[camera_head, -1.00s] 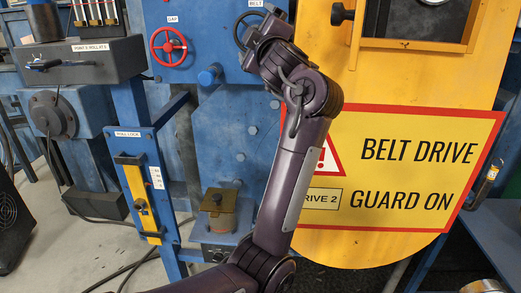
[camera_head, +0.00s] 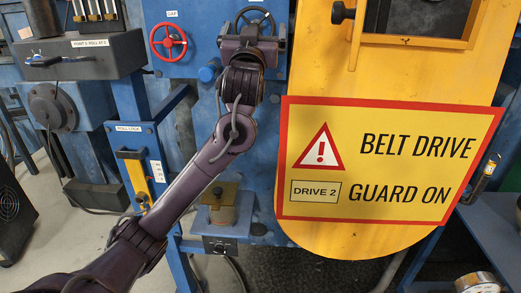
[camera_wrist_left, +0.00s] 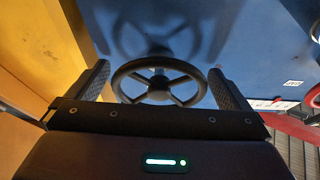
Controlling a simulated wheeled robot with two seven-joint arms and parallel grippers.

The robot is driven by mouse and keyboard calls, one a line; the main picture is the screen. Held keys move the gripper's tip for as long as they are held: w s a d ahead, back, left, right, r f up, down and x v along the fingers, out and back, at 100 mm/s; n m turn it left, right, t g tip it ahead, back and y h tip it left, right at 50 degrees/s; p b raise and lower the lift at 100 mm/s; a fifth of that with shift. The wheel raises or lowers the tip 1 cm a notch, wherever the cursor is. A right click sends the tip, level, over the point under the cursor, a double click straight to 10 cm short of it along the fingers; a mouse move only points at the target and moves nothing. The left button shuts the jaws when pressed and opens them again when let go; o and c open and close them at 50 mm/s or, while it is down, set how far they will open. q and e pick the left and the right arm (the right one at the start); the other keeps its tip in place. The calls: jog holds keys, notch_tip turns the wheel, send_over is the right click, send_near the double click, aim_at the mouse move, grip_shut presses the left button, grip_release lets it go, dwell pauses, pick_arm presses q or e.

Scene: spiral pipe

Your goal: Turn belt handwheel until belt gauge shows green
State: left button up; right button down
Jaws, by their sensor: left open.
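The black belt handwheel (camera_head: 254,11) sits at the top of the blue panel, below a label cut off by the frame edge. In the left wrist view the handwheel (camera_wrist_left: 158,82) has a round rim with spokes and a hub, and lies between my two fingers. My left gripper (camera_head: 252,29) is open in front of the wheel, one finger on each side, with small gaps to the rim. I cannot tell whether the fingertips reach the rim's depth. I cannot make out the belt gauge. My right gripper is not in view.
A red handwheel (camera_head: 168,41) marked GAP is left of the belt wheel. A yellow belt drive guard (camera_head: 400,85) with a warning sign (camera_head: 390,160) stands close on the right.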

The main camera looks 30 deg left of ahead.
pick_arm(q)
jog(key=m+h+p, duration=0.1)
jog(key=m+p, duration=0.1)
jog(key=m, duration=0.1)
jog(key=m+h+p, duration=0.1)
jog(key=m+p, duration=0.1)
jog(key=shift+a+r+t+h, duration=0.1)
jog(key=shift+r+t+h, duration=0.2)
jog(key=shift+t, duration=0.1)
jog(key=f+b+v, duration=0.1)
jog(key=b+v, duration=0.5)
jog(key=v, duration=0.2)
jog(key=w+f+g+h+b, duration=0.1)
jog(key=w+f+g, duration=0.1)
jog(key=f, duration=1.2)
jog(key=w+f+m+g+h+b, duration=0.1)
jog(key=w+f+g, duration=0.2)
jog(key=f, duration=1)
jog(key=shift+w+f+g, duration=0.2)
jog(key=shift+f+g, duration=0.2)
jog(key=shift+d+h, duration=0.2)
jog(key=shift+h, duration=0.2)
